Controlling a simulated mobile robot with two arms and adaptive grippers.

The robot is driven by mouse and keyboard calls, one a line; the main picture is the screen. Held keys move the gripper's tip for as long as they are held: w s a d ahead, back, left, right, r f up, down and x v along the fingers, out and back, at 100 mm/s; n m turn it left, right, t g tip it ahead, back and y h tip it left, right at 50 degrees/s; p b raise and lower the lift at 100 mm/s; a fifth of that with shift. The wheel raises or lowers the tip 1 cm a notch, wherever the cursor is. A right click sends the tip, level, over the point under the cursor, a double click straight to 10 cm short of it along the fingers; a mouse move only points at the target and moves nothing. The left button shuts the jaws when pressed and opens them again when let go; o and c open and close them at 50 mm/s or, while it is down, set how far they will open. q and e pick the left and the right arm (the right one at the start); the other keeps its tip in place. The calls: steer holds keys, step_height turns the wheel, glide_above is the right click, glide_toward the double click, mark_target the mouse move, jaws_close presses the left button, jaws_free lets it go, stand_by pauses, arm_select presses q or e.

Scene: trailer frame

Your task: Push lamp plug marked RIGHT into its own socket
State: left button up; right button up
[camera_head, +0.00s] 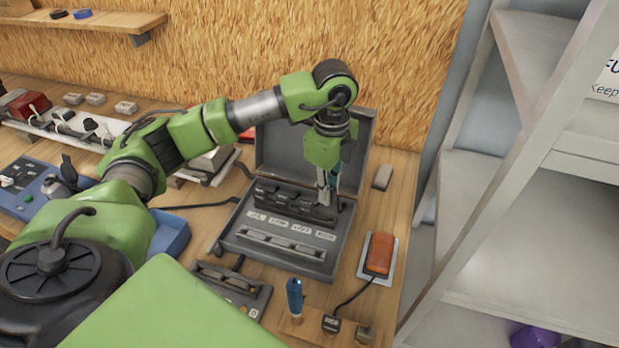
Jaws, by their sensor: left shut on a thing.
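An open grey case (222,240) stands on the bench, its lid raised at the back. Inside it is a row of dark sockets (282,200) with several pale labels in front; the lettering is too small to read surely. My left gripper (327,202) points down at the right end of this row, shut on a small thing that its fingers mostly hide. I cannot tell whether this is the RIGHT plug. An orange lamp (379,254) lies right of the case. Its black cable runs to a dark plug-like block (331,323) at the bench front. My right gripper is out of view.
A blue-handled tool (295,297) stands before the case, beside a dark panel (232,287). A small grey block (382,177) lies right of the lid. Blue and red gear crowds the left bench. Grey shelving (540,230) stands close on the right.

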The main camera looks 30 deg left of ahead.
mark_target(332, 201)
arm_select(q)
steer(key=shift+w+d+f, duration=0.1)
steer(key=shift+w+d, duration=0.1)
steer(key=shift+w, duration=0.25)
step_height(332, 201, down, 4)
steer(key=shift+r+b, duration=0.25)
steer(key=shift+b, duration=0.8)
steer(key=shift+f, duration=0.3)
steer(key=shift+w+f, duration=0.1)
steer(key=shift+f, duration=0.05)
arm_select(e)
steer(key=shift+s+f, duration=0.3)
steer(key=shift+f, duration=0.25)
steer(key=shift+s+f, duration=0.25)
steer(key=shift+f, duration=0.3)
arm_select(q)
steer(key=shift+b, duration=0.3)
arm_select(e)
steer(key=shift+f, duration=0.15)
